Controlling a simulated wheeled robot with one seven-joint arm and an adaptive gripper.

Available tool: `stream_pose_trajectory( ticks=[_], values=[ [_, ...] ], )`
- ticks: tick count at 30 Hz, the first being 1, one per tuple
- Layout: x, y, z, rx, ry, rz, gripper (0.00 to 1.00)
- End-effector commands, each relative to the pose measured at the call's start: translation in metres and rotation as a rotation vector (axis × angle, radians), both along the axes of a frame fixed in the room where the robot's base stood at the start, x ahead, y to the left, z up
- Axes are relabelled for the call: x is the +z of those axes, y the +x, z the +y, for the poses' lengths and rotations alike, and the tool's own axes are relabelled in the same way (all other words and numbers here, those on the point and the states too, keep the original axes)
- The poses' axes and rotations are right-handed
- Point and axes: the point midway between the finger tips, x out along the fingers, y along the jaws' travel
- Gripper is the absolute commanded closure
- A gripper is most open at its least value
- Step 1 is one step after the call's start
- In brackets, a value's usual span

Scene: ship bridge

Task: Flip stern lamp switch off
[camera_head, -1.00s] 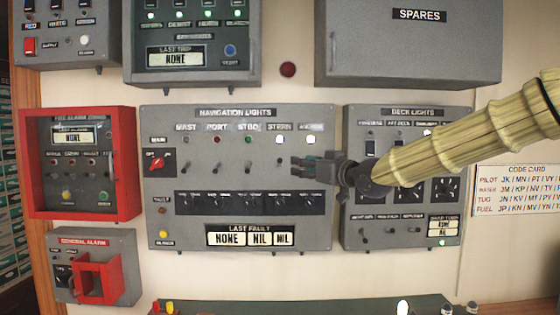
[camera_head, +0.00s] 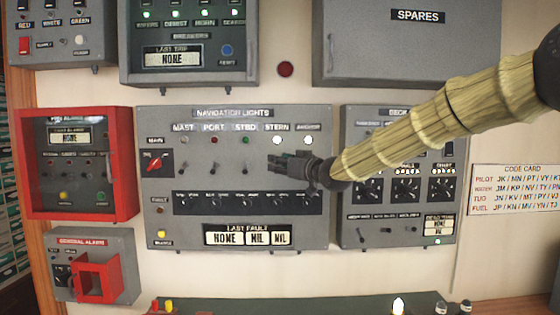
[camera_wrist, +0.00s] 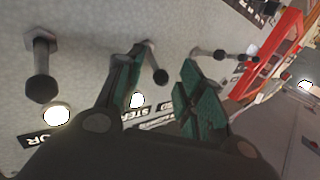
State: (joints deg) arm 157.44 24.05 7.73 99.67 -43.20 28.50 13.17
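The grey navigation lights panel (camera_head: 225,222) is on the wall, with its stern lamp (camera_head: 277,140) lit white. My gripper (camera_head: 272,163) is in front of the switch row, below the stern lamp, and hides the switches there. In the wrist view my gripper (camera_wrist: 164,70) is open, its two green-padded fingers apart. The stern switch (camera_wrist: 159,76), a toggle with a dark knob, shows between the fingers, close to the left one. I cannot tell whether they touch. The lit stern lamp (camera_wrist: 137,99) and part of its label show behind the fingers.
The anchor toggle (camera_wrist: 40,70) is left of my fingers in the wrist view, beside its lit lamp (camera_wrist: 57,115). Another toggle (camera_wrist: 235,57) is to their right. A row of black rotary knobs (camera_head: 215,200) lies below the switches. The deck lights panel (camera_head: 375,235) is at right.

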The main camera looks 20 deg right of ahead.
Motion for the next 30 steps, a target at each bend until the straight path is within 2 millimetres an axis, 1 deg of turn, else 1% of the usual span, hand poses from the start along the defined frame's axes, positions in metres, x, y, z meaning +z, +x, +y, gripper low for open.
stream_pose_trajectory(
  ticks=[3, 12, 13, 17, 18, 19, 30],
  values=[
    [0.0011, 0.0044, 0.0014, 0.000, 0.000, -0.001, 0.62],
    [0.0004, 0.0055, 0.0020, 0.000, 0.000, -0.001, 0.62],
    [0.0004, 0.0054, 0.0020, 0.000, 0.000, -0.001, 0.64],
    [0.0004, 0.0054, 0.0020, 0.000, 0.000, -0.001, 0.88],
    [0.0004, 0.0054, 0.0021, 0.000, 0.000, -0.001, 0.95],
    [0.0004, 0.0054, 0.0022, 0.000, 0.000, -0.001, 1.00],
    [-0.0031, 0.0050, 0.0029, 0.001, -0.003, -0.016, 1.00]
  ],
)
